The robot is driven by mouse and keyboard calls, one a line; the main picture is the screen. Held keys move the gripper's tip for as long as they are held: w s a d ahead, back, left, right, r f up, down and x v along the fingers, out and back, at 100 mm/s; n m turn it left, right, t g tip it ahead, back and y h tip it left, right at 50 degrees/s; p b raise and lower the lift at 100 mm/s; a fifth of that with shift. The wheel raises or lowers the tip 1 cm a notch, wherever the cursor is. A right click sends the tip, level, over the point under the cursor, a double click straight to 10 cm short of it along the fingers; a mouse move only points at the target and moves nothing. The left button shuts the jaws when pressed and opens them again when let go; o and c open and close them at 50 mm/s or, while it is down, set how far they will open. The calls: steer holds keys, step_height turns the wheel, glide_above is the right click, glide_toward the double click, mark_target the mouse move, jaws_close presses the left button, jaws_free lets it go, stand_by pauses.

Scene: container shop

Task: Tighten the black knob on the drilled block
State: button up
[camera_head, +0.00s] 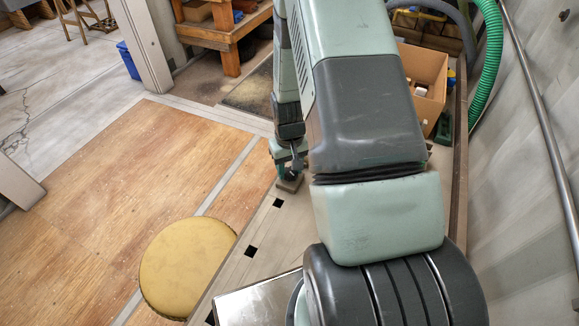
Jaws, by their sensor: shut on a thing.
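The drilled block (290,185) is a small brownish piece on the pale bench top, near its left edge and just left of my arm. My gripper (286,169) points down over the block, with its fingers close to the block's top. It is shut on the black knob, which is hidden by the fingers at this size. The holes in the block cannot be made out.
The bench top (262,215) has several square black holes along its left side. A yellow round seat (187,266) stands beside it. A cardboard box (425,75) with small items sits at the back right. A green hose (489,60) hangs near the right wall.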

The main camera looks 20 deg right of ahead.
steer(key=o, duration=1.1)
steer(key=shift+c, duration=0.2)
steer(key=shift+r, duration=0.1)
step_height(320, 180, up, 11)
step_height(320, 180, up, 10)
steer(key=t, duration=0.1)
glide_above(289, 170)
steer(key=s+a, duration=0.1)
steer(key=a, duration=0.1)
steer(key=s+a+r+t, duration=0.2)
steer(key=s+r, duration=0.4)
steer(key=r, duration=0.5)
steer(key=s+a+r+t, duration=0.2)
steer(key=s+r, duration=0.6)
steer(key=s, duration=0.5)
steer(key=shift+s+a+r+t, duration=0.3)
steer(key=shift+s+a+r, duration=0.1)
steer(key=shift+a, duration=0.3)
